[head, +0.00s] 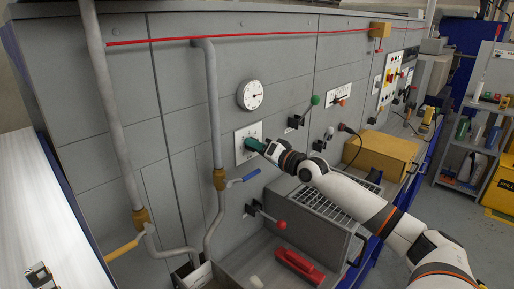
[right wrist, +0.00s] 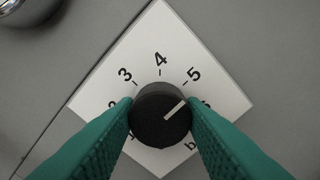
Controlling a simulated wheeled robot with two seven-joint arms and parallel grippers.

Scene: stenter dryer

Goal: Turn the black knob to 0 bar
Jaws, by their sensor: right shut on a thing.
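The black knob (right wrist: 161,116) sits on a white, diamond-turned scale plate (right wrist: 215,80) in the right wrist view. My right gripper (right wrist: 161,112) has its green fingers on both sides of the knob, shut on it. The knob's white line points up and right, between the 5 and the partly hidden 6. The 3, 4 and 5 read clearly; the lower numbers are partly covered and 0 is hidden. In the head view the right gripper (head: 256,145) reaches the white plate (head: 243,155) on the grey panel and hides the knob. My left gripper is not seen.
A round gauge (head: 250,95) is above the plate. A blue-handled valve (head: 244,178) is below left, and a red-knobbed lever (head: 281,225) lower down. A green-knobbed lever (head: 315,100) is to the right. A yellow box (head: 380,153) stands beyond my forearm.

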